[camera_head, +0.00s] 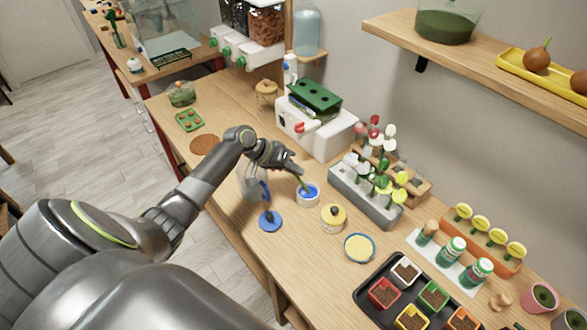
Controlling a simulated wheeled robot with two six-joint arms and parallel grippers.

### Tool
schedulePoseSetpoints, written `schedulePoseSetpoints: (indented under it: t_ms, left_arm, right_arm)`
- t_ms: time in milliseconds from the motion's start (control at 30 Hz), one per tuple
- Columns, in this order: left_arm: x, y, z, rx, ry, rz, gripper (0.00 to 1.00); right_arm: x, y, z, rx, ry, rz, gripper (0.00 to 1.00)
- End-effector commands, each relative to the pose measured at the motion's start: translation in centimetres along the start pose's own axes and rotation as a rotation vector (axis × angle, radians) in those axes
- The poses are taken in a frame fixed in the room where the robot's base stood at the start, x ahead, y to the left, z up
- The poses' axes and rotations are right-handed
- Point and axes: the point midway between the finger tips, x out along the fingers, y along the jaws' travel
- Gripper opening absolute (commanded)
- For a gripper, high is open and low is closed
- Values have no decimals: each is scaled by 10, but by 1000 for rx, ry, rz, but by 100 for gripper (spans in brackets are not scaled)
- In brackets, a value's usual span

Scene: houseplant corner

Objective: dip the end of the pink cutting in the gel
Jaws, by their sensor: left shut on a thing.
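My left gripper (283,160) is shut on a thin green stem (302,185) that points down at an open white jar (308,199). The jar has a blue rim and blue gel (311,190) inside. The stem's lower end is at the jar's mouth; I cannot tell whether it touches the gel. The gripper hides the rest of the cutting, so its pink part does not show. A round blue lid (270,222) with a dark knob lies on the table, left of and nearer than the jar. My right gripper is not in view.
A jar with a yellow lid (333,213) stands just right of the gel jar. A grey rack (366,198) of several cuttings stands behind it. A glass vessel (250,184) stands under my forearm.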

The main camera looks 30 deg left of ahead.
Motion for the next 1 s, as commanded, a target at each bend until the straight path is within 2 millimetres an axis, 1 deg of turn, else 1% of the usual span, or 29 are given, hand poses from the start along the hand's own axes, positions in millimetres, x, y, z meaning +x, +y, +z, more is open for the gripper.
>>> schedulePoseSetpoints:
  t_ms: [1000]
  left_arm:
    - [9,-7,5,-1,0,0,0]
  right_arm:
    - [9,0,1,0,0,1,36]
